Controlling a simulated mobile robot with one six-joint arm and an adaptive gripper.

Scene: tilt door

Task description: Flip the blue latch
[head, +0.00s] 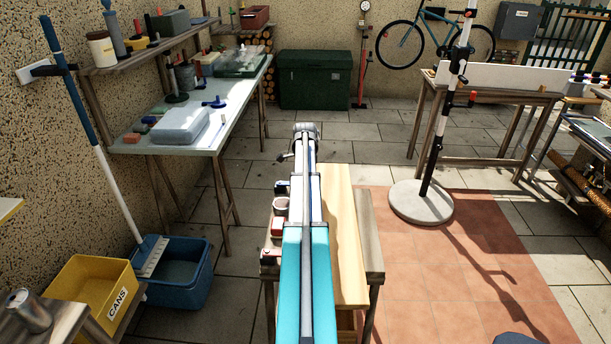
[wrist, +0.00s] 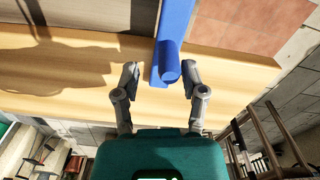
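The blue latch (wrist: 172,45) shows in the wrist view as a long blue bar with a rounded end, running down from the top edge. Its lower end lies between the two grey fingers of my gripper (wrist: 159,70). The fingers stand apart, one on each side of the blue end. The right finger looks closer to it than the left one; I cannot tell whether it touches. The blue bar stands over a pale wooden board (wrist: 230,72). In the head view I cannot make out the latch or my fingertips with certainty.
A wooden bench carries the pale board (head: 345,225) in the head view. Red floor tiles (head: 470,265) lie to its right, with a pole on a round base (head: 422,205). Left are a worktable (head: 237,105), a blue bucket (head: 185,280) and a yellow bin (head: 85,285).

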